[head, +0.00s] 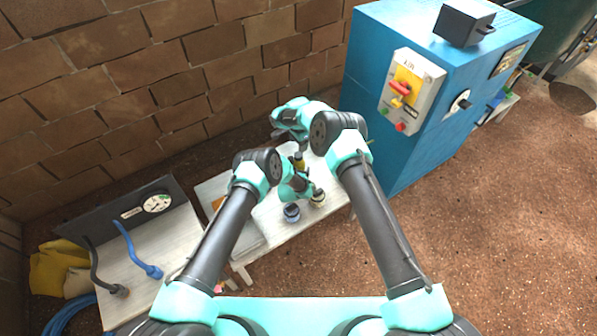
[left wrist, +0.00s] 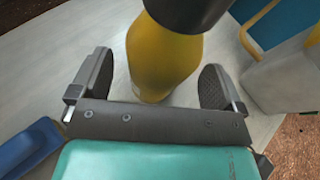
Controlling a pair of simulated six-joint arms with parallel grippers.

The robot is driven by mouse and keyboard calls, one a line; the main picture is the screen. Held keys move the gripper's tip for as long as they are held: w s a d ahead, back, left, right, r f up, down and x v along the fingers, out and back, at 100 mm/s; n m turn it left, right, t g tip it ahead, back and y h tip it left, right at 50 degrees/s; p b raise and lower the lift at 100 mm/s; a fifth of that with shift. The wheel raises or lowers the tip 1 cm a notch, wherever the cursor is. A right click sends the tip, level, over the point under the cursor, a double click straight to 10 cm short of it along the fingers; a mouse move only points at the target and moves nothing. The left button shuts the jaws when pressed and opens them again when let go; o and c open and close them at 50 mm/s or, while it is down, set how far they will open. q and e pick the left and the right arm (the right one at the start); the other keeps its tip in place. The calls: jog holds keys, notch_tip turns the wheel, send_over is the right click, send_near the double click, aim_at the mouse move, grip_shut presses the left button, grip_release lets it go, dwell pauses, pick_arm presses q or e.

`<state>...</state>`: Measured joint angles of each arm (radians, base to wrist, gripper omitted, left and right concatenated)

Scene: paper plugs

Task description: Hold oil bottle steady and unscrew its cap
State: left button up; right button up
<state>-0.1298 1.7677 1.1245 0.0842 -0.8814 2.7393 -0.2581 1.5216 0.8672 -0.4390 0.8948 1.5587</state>
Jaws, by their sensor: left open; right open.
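The yellow oil bottle (head: 300,164) stands upright on the pale bench and is mostly hidden by my arms in the head view. In the left wrist view the bottle's yellow body (left wrist: 160,62) is between the two fingers of my left gripper (left wrist: 157,88), with a visible gap on each side. A dark cylinder, which looks like its cap (left wrist: 188,10), is at the top edge of that view. My left gripper (head: 302,178) is open beside the bottle. My right gripper (head: 297,136) is above and behind the bottle, empty as far as I can see; its fingertips are small and partly hidden.
A blue cabinet (head: 390,85) rises close on the right. A brick wall (head: 150,80) is behind. A gauge panel (head: 135,212) and hoses are at left.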

aim_at(299, 154)
pick_arm(q)
jog(key=shift+w+d+f, duration=0.1)
jog(key=shift+w+f, duration=0.15)
jog(key=shift+w, duration=0.3)
jog(key=c, duration=1.5)
grip_shut()
pick_arm(e)
jog(key=n, duration=0.9)
jog(key=shift+f, duration=4)
jog(key=shift+c, duration=0.2)
